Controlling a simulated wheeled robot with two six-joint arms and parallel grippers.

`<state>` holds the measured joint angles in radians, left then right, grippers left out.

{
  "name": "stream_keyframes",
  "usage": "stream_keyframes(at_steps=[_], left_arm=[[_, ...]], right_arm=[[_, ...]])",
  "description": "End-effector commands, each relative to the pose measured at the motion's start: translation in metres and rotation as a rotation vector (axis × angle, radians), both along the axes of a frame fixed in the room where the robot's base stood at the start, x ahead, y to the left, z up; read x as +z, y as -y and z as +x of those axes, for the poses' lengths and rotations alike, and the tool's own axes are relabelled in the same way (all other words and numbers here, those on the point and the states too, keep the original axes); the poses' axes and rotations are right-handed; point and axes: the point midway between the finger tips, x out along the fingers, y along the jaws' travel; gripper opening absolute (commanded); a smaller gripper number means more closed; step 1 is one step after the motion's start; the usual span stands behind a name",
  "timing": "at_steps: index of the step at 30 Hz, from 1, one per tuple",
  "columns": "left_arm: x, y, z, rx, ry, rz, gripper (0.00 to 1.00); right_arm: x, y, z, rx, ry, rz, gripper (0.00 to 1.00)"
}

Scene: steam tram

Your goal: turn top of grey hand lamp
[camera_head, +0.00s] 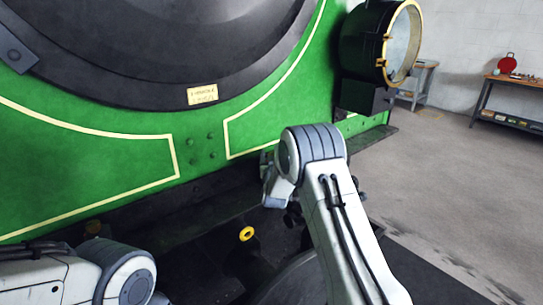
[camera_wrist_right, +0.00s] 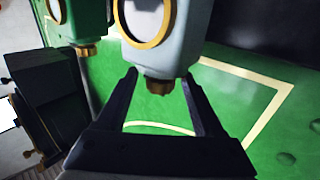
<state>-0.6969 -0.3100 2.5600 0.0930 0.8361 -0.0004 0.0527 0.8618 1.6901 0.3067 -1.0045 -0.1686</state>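In the right wrist view the grey hand lamp (camera_wrist_right: 193,40) has a brass-ringed lens and a small brown cap (camera_wrist_right: 160,86) at the end towards me. My right gripper (camera_wrist_right: 159,76) is open, with one dark finger on each side of the cap end. I see gaps between the fingers and the cap, so it is not gripped. In the head view my right arm covers most of this spot, and I cannot make out the lamp or the fingers clearly. My left arm shows at the lower left, but its gripper is out of view.
A green lamp (camera_wrist_right: 88,18) with a brass ring and brown cap is beside the grey one. The green tram front (camera_head: 90,140) fills the left and middle. A big brass-rimmed headlamp (camera_head: 365,45) stands at upper right. Open floor (camera_head: 455,190) and a workbench (camera_head: 510,82) are further right.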

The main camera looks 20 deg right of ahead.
Motion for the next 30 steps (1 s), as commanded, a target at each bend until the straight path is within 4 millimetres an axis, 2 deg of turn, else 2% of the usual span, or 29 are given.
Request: stream_keyframes(at_steps=[7, 11, 24, 30], left_arm=[[0.0, 0.0, 0.0, 0.0, 0.0, 0.0, 0.69], [-0.003, 0.0, 0.0, 0.0, 0.0, 0.0, 0.69], [-0.019, 0.0, 0.0, 0.0, 0.0, 0.0, 0.69], [-0.022, 0.0, 0.0, 0.0, 0.0, 0.0, 0.69]], right_arm=[[-0.001, -0.001, -0.001, 0.001, -0.001, 0.0, 0.69], [-0.002, -0.004, -0.01, 0.001, -0.002, 0.001, 0.69], [-0.001, -0.027, -0.084, 0.002, -0.001, 0.0, 0.69], [0.0, -0.032, -0.1, 0.001, -0.001, 0.0, 0.69]])
